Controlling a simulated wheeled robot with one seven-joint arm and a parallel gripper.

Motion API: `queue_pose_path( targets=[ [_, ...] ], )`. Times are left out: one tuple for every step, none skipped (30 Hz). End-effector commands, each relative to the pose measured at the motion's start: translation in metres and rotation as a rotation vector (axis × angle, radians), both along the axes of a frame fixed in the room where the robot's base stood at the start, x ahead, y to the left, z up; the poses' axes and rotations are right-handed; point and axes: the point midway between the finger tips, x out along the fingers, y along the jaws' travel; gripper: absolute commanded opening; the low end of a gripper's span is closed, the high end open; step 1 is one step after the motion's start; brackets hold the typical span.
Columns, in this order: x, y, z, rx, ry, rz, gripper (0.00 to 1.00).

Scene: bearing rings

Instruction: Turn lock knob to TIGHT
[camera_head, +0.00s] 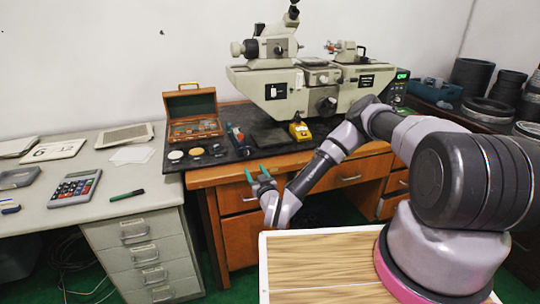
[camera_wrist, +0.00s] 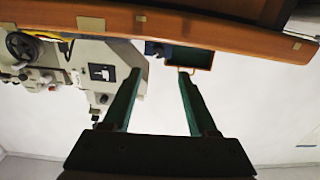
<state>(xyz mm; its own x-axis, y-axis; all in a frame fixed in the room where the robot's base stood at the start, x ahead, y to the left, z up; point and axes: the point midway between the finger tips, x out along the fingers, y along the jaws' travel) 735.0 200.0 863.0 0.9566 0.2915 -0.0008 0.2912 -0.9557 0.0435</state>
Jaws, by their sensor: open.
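A grey-beige measuring machine (camera_head: 285,88) stands on the wooden desk in the head view. It carries several knobs, including a dark round knob (camera_head: 327,106) low on its front. I cannot tell which one is the lock knob, and no TIGHT mark is readable. My gripper (camera_head: 257,172) is open and empty in front of the desk's front edge, left of and below the machine, touching nothing. In the wrist view, which is upside down, the green fingers (camera_wrist: 160,75) are spread apart. The machine (camera_wrist: 92,62) and a dark handwheel (camera_wrist: 22,45) show at the left there.
An open wooden box (camera_head: 193,128), small discs (camera_head: 176,155) and a yellow device (camera_head: 300,130) lie on the black mat. A calculator (camera_head: 75,188) and a green marker (camera_head: 127,195) lie on the grey desk. Dark rings (camera_head: 487,108) stand at the right.

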Motion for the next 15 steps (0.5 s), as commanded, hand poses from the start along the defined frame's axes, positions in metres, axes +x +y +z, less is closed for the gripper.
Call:
queue_pose_path(
  targets=[
    [-0.002,0.006,0.001,-0.009,-0.004,0.008,0.59],
    [-0.001,0.008,0.001,-0.012,-0.005,0.009,0.59],
    [0.001,0.009,0.001,-0.015,-0.006,0.010,0.59],
    [0.003,0.010,0.001,-0.016,-0.007,0.010,0.59],
    [0.006,0.011,0.001,-0.016,-0.007,0.010,0.59],
    [0.011,0.012,0.001,-0.016,-0.010,0.010,0.59],
    [0.015,0.014,0.002,-0.016,-0.010,0.009,0.59],
    [0.020,0.015,0.002,-0.015,-0.009,0.009,0.59],
    [0.028,0.017,0.002,-0.014,-0.011,0.009,0.59],
    [0.033,0.019,0.002,-0.015,-0.010,0.009,0.59],
    [0.039,0.021,0.002,-0.015,-0.012,0.009,0.59],
    [0.047,0.023,0.002,-0.014,-0.011,0.009,0.59],
    [0.052,0.025,0.002,-0.014,-0.010,0.009,0.59],
    [0.057,0.027,0.002,-0.015,-0.010,0.009,0.59],
    [0.065,0.029,0.002,-0.015,-0.010,0.009,0.59]
  ],
)
